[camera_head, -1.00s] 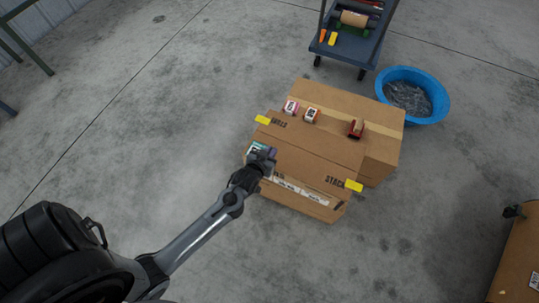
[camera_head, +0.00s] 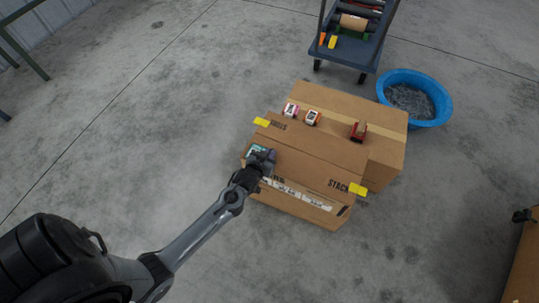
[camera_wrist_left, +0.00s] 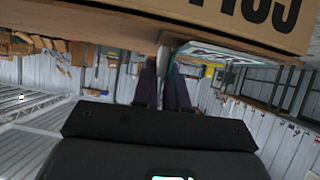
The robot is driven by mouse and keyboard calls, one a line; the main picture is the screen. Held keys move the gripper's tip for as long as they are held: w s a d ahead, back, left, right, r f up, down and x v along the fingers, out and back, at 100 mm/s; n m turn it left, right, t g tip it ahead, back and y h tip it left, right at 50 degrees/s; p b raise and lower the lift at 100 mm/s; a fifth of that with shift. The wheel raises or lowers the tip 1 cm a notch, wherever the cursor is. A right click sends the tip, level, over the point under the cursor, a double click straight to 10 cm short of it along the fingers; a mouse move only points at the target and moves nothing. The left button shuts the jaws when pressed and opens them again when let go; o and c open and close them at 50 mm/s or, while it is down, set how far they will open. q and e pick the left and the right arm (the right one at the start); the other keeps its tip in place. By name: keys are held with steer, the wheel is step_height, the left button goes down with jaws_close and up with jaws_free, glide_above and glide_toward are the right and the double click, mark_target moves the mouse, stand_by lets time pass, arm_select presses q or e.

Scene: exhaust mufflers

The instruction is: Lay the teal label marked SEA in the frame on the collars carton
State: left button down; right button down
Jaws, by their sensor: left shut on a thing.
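The brown carton in front (camera_head: 318,166) stands on the floor with dark print, STACK among it, and yellow tabs at two corners. I cannot read the word collars on it. My left gripper (camera_head: 263,158) is at the carton's left end, shut on the teal label (camera_head: 255,149), which is partly hidden by the fingers. In the left wrist view the gripper (camera_wrist_left: 165,75) is just below a carton edge (camera_wrist_left: 240,18), and the teal label (camera_wrist_left: 205,52) shows beside the fingers with its lettering unreadable. The frame for the label cannot be made out.
A second carton (camera_head: 387,151) stands right behind, with several small red and white items (camera_head: 311,118) around the top. A blue tub (camera_head: 436,109) and a dark cart (camera_head: 359,49) stand farther back. Another carton (camera_head: 525,265) is at the right edge. The floor at left is clear.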

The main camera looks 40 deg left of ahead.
arm_select(q)
steer(key=c, duration=1.2)
jaws_free()
steer(key=shift+o, duration=0.2)
steer(key=shift+s+r, duration=0.25)
steer(key=s+d+r+m+g+h+p, duration=0.1)
steer(key=s+d+r+g+p, duration=0.1)
steer(key=s+r, duration=0.3)
steer(key=s+d+r+m+g+h+p, duration=0.1)
steer(key=s+d+r, duration=0.4)
steer(key=s, duration=0.6)
steer(key=s+d+r+m+g+h+p, duration=0.1)
steer(key=s+d+r+m+g+p, duration=0.2)
steer(key=s, duration=0.6)
step_height(320, 180, up, 3)
steer(key=shift+d+r+g, duration=0.1)
steer(key=shift+d+g, duration=0.6)
steer(key=shift+g, duration=0.4)
